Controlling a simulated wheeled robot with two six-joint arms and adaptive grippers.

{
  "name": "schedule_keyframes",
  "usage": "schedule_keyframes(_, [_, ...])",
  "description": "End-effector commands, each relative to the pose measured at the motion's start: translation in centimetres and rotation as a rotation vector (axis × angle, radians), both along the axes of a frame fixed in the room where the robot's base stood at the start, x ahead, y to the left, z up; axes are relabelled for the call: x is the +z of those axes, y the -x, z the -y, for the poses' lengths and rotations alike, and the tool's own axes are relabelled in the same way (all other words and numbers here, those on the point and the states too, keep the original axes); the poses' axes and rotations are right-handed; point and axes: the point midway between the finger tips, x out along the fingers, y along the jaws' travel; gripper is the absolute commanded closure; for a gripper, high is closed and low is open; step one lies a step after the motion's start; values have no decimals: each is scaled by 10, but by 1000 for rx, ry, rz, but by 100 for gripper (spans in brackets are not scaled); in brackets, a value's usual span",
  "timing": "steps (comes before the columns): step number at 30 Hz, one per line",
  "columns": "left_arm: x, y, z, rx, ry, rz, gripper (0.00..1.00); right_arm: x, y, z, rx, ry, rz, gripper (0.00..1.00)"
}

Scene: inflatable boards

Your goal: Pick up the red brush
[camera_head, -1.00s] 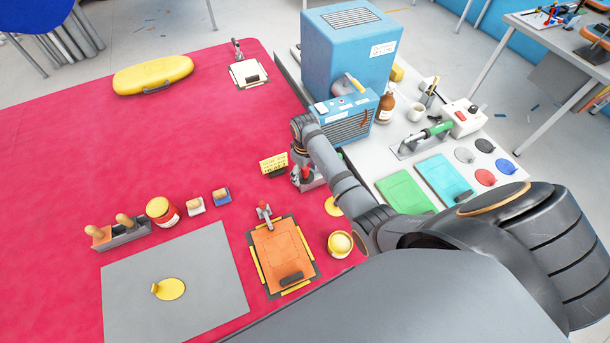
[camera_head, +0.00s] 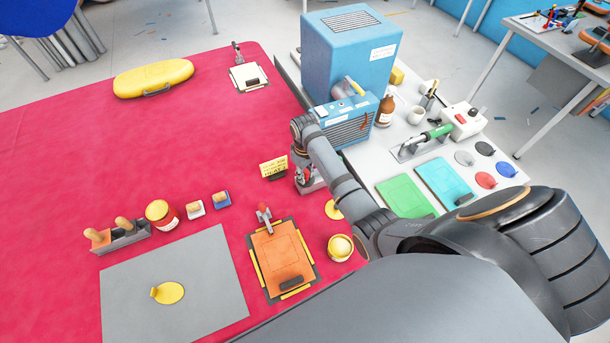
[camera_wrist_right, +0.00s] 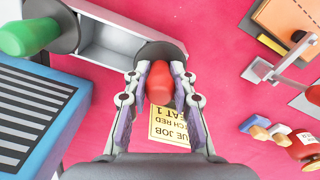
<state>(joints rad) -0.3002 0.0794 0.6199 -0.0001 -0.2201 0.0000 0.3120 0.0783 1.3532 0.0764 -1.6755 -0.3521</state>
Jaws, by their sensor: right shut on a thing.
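The red brush shows by its rounded red handle (camera_wrist_right: 159,86) in the right wrist view, upright between my fingers. My right gripper (camera_wrist_right: 160,84) is shut on this handle. In the head view my right gripper (camera_head: 304,176) is at the holder (camera_head: 318,186), small and partly covered by my arm. My left gripper is not in view.
A green-handled tool (camera_wrist_right: 30,36) stands at the holder's other end. A yellow job card (camera_head: 273,166) stands close by. The blue striped machine (camera_head: 346,122) is just behind. An orange board with a clamp (camera_head: 280,255) and a yellow tub (camera_head: 340,246) are nearer. The red mat's middle is clear.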

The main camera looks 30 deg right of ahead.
Motion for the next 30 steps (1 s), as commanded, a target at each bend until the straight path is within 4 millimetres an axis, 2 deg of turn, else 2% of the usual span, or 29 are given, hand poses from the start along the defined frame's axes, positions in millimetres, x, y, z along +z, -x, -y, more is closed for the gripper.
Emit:
schedule_keyframes(3, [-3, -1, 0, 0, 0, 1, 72, 22, -1, 1, 0, 1, 9, 100])
schedule_keyframes(8, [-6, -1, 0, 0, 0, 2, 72, 46, 21, 3, 0, 4, 10, 100])
schedule_keyframes(12, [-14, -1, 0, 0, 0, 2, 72, 78, 48, 5, 1, 5, 13, 100])
schedule_keyframes(16, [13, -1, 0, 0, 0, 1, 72, 106, 88, 8, 1, 6, 4, 100])
schedule_keyframes(22, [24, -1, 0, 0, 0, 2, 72, 117, 125, 10, 1, 4, 7, 100])
schedule_keyframes(30, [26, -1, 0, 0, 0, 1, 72, 121, 137, 10, 0, 1, 10, 100])
